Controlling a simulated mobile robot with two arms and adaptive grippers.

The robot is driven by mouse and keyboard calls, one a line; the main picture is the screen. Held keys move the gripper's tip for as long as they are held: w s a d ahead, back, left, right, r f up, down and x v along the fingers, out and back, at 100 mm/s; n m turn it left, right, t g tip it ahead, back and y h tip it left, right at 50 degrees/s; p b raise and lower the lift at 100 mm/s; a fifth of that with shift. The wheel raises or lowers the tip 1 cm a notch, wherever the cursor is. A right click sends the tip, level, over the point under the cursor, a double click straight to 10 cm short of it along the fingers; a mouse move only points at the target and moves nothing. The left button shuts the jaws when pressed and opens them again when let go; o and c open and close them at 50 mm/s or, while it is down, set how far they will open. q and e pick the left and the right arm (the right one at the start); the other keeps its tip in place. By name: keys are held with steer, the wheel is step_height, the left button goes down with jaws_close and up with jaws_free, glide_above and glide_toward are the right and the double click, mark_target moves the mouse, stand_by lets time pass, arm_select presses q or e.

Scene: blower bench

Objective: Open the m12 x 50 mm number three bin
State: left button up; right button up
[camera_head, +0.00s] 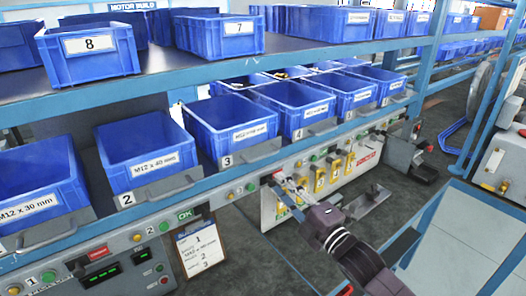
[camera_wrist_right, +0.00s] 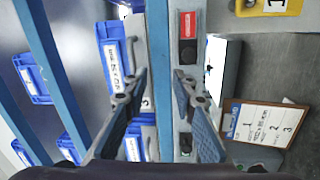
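The number three bin (camera_head: 232,117) is a blue open-topped bin in the lower shelf row, with a white label on its front. A grey plate with a 3 on it (camera_head: 227,160) is in front of it. My right gripper (camera_head: 284,188) is in front of the lower shelf, to the right of and below that bin, apart from it. In the right wrist view my right gripper (camera_wrist_right: 156,92) has its two fingers spread with nothing between them. A plate marked 3 (camera_wrist_right: 146,103) and a blue bin with a label (camera_wrist_right: 113,50) show beyond the fingers. My left gripper is not in view.
The number two bin (camera_head: 147,150) and number four bin (camera_head: 293,105) stand on either side. Bins 8 (camera_head: 88,52) and 7 (camera_head: 218,36) are on the upper shelf (camera_head: 180,72). A clipboard (camera_head: 199,247) hangs below the shelf.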

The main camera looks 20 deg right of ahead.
mark_target(264, 156)
steer(key=w+a+r+p, duration=0.1)
steer(key=w, duration=0.1)
steer(key=w+a+r+n+y, duration=0.1)
steer(key=w+r, duration=0.1)
steer(key=w, duration=0.1)
steer(key=w+r+n+p, duration=0.1)
steer(key=w+r, duration=0.1)
steer(key=shift+w+a+r+t+p, duration=0.25)
steer(key=shift+a+t+p, duration=0.1)
steer(key=shift+a+t, duration=0.05)
jaws_close()
